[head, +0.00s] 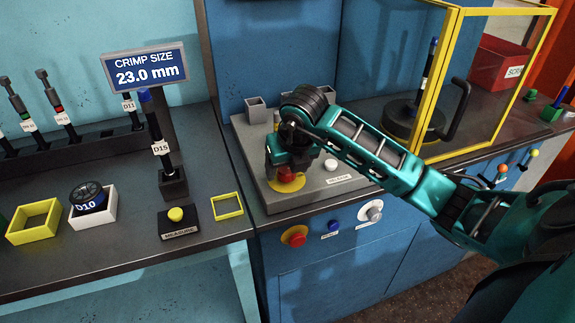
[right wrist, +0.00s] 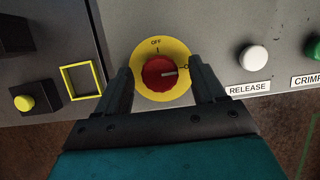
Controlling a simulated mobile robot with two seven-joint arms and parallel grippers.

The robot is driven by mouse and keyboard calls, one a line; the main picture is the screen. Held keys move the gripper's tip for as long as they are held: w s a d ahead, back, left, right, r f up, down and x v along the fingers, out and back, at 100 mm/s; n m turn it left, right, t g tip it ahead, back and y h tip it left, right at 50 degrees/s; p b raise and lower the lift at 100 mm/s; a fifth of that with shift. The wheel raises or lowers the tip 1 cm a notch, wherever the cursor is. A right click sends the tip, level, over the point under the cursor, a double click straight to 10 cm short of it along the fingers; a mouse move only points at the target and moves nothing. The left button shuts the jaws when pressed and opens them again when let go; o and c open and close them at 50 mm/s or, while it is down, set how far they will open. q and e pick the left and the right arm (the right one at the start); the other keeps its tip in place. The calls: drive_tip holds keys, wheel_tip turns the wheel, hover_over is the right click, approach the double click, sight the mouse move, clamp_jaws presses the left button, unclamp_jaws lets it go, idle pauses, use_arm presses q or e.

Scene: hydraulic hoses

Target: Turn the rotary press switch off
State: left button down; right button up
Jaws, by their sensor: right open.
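The rotary press switch is a red knob (right wrist: 158,73) on a round yellow plate marked OFF at the top. The knob's white mark points right, away from OFF, toward another marking partly hidden by a finger. In the head view the red switch (head: 287,174) shows below my right gripper (head: 280,157) on the grey control box. In the right wrist view my right gripper (right wrist: 160,66) is open, one finger on each side of the knob. Nothing is held. I cannot tell whether the fingers touch the knob. My left gripper is not in view.
A white RELEASE button (right wrist: 254,58) and a green CRIMP button (right wrist: 313,50) sit right of the switch. A yellow-framed glass guard (head: 440,90) stands right on the bench. A second red knob (head: 294,236) is on the cabinet front. A MEASURE button (head: 176,214) is at left.

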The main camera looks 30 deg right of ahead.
drive_tip(key=c, duration=1.1)
drive_tip(key=shift+o, duration=0.2)
